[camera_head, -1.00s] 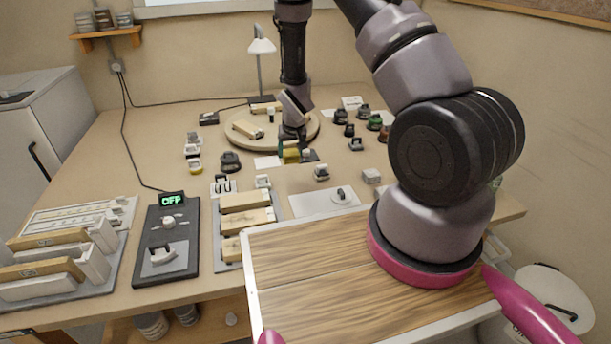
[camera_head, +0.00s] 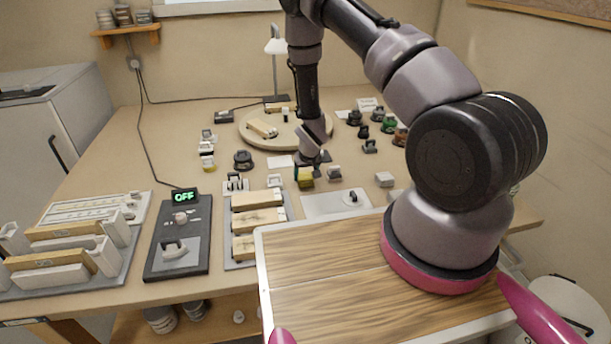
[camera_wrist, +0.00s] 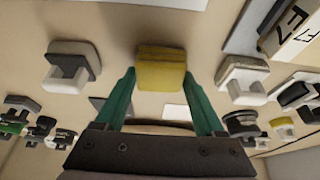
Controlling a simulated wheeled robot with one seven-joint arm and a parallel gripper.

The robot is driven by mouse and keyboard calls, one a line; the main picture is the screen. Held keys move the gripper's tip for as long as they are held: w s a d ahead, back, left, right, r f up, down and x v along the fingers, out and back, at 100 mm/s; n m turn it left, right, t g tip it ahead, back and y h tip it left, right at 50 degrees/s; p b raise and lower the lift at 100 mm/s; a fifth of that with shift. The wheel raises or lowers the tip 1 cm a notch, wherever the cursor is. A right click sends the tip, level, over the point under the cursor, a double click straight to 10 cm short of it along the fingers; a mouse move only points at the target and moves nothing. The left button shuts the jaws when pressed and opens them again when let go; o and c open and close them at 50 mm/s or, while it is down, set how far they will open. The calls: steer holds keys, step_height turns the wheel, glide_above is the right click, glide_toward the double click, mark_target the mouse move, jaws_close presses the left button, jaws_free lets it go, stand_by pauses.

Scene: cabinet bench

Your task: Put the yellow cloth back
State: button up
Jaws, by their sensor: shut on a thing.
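The yellow cloth (camera_wrist: 160,72) shows as a small folded yellow block between the green fingers of my gripper (camera_wrist: 160,90) in the wrist view. My gripper is shut on it. In the head view the yellow cloth (camera_head: 304,179) is at the lower end of my arm, in the middle of the bench. The gripper (camera_head: 311,172) there is partly hidden by the wrist. I cannot tell whether the cloth touches the bench top.
Small grey-handled blocks stand close on both sides, one at left (camera_wrist: 72,66) and one at right (camera_wrist: 241,78). A round wooden board (camera_head: 252,139) lies behind. A dark box reading OFF (camera_head: 172,255) and a rack of wooden blocks (camera_head: 242,262) are nearer.

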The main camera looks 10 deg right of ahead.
steer(key=shift+f, duration=0.15)
steer(key=o, duration=1.4)
steer(key=shift+o, duration=0.2)
steer(key=shift+s+r, duration=0.1)
steer(key=shift+r, duration=0.4)
steer(key=s+d+r+m, duration=0.1)
steer(key=s+r, duration=0.2)
steer(key=r, duration=1)
steer(key=s+d+r+m+t, duration=0.1)
steer(key=s+d+r, duration=0.15)
steer(key=r, duration=1.05)
steer(key=s+d+r+m, duration=0.1)
steer(key=s+r, duration=0.3)
steer(key=r, duration=1)
steer(key=s+r+y, duration=0.1)
steer(key=s+r, duration=0.6)
steer(key=s, duration=0.3)
steer(key=s+d+r+m+t+y, duration=0.1)
steer(key=s+r, duration=0.7)
steer(key=s, duration=0.1)
steer(key=shift+s+r+t, duration=0.25)
steer(key=shift+s+t, duration=0.05)
steer(key=shift+s, duration=0.1)
steer(key=shift+d, duration=0.1)
